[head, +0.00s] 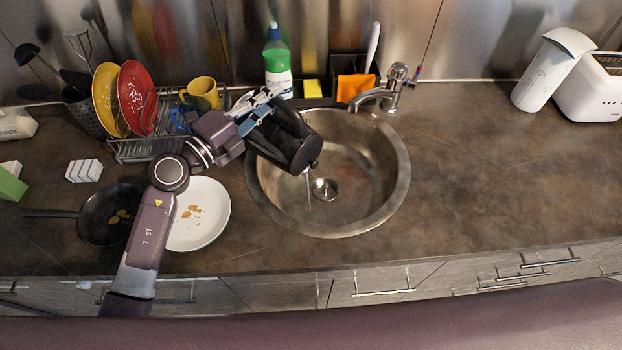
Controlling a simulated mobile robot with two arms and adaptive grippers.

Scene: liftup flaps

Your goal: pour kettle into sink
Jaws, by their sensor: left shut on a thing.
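A black kettle (285,142) is held over the left part of the round metal sink (401,178), tilted with its front toward the basin. A thin stream shows below it, near the drain (324,189). My left gripper (258,108) is shut on the kettle on its upper left side; the exact grip on the handle is partly hidden. The tap (392,90) stands at the back right of the sink. My right gripper is not in view.
A white plate (213,222) and a frying pan (88,226) with food bits lie left of the sink. A dish rack (135,150) with plates and a yellow mug (204,94) stands behind. A green bottle (277,65) is at the back. The counter (490,165) right of the sink is clear.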

